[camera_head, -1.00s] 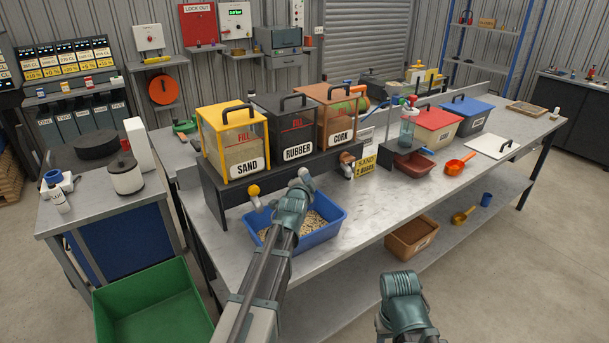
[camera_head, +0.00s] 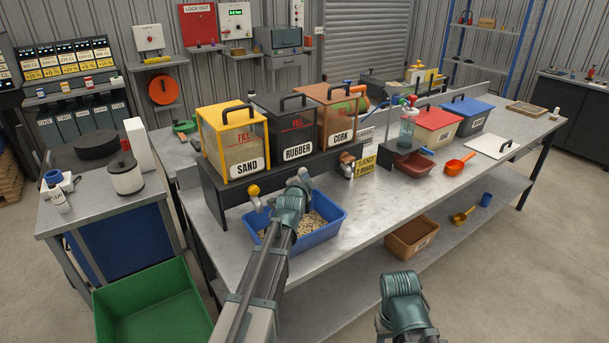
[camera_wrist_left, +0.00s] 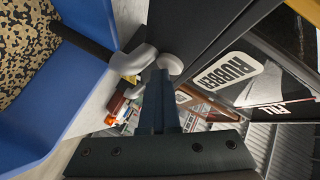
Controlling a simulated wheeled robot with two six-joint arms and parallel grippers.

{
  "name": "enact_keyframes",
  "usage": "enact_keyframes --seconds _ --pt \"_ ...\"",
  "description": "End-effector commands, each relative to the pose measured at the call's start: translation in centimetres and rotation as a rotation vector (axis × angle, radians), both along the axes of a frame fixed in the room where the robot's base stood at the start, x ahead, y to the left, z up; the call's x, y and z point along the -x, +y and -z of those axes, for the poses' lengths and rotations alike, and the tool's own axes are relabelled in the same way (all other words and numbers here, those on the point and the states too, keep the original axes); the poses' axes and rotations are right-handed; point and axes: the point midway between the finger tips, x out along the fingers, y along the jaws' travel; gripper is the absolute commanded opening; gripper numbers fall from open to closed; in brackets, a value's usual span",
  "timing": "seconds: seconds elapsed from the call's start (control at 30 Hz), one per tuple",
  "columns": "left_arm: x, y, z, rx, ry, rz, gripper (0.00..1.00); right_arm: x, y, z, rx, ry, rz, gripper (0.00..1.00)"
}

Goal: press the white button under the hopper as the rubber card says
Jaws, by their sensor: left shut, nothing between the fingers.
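The hopper labelled RUBBER (camera_head: 297,152) stands between the SAND and CORK hoppers on a dark stand. My left gripper (camera_head: 303,176) is shut and empty, in front of the stand below the RUBBER label, and hides the button in the head view. In the left wrist view, the round white button (camera_wrist_left: 170,62) is at the tips of my shut fingers (camera_wrist_left: 158,76); I cannot tell whether it is pressed in. A grey spout (camera_wrist_left: 136,60) is beside it. A yellow card (camera_head: 364,164) reads SAND; no rubber card is readable. My right gripper (camera_head: 402,285) is low in front, its fingers not clear.
A blue tub (camera_head: 334,223) with speckled granules stands below my left gripper; its wall is close in the wrist view. The SAND hopper (camera_head: 238,150) is left and the CORK hopper (camera_head: 342,122) right. An orange scoop (camera_head: 458,165) lies further right. The front bench strip is clear.

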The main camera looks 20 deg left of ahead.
Motion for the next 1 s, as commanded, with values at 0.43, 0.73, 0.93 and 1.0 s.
enact_keyframes --seconds 0.43,0.73,0.93,1.0 --pt "0.0 0.1 0.0 0.0 0.0 -0.001 0.0 0.0 0.0 0.0 0.0 0.0 0.0 0.5" --pt "0.8 -1.0 0.0 -0.001 0.0 0.0 0.0 0.0 0.0 0.0 0.0 0.0 0.0 0.5" --pt "1.2 -1.5 0.0 -0.002 0.0 0.0 0.0 0.0 0.0 0.0 0.0 0.0 0.0 0.5" --pt "1.2 -1.6 0.0 0.0 0.0 0.0 0.0 0.0 0.0 0.0 0.0 0.0 0.0 0.5"
